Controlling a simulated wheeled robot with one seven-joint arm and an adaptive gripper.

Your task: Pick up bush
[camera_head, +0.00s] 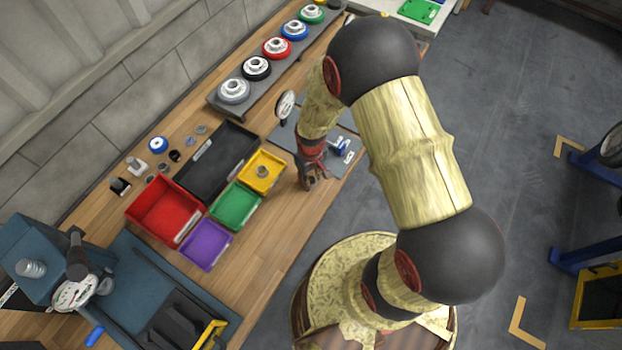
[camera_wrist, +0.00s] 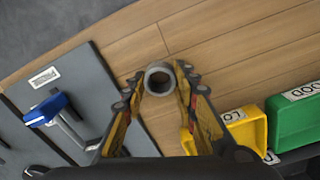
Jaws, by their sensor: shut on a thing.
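The bush (camera_wrist: 160,78) is a short grey hollow cylinder, seen in the wrist view with its round opening facing the camera. It sits between the fingertips of my gripper (camera_wrist: 159,85), which is shut on it. Wooden tabletop shows behind the bush; its height above the wood is hard to tell. In the head view my gripper (camera_head: 312,184) points down over the bench, just right of the yellow bin (camera_head: 248,184). The bush cannot be made out clearly there.
A similar grey ring (camera_head: 262,171) lies in the yellow bin. Green (camera_head: 219,218), purple (camera_head: 193,255), red (camera_head: 135,212) and black (camera_head: 190,186) bins stand close by. A grey plate (camera_head: 338,166) with a blue-handled tool (camera_head: 341,147) lies beside my gripper. Bare wood (camera_head: 285,232) lies nearer the bench edge.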

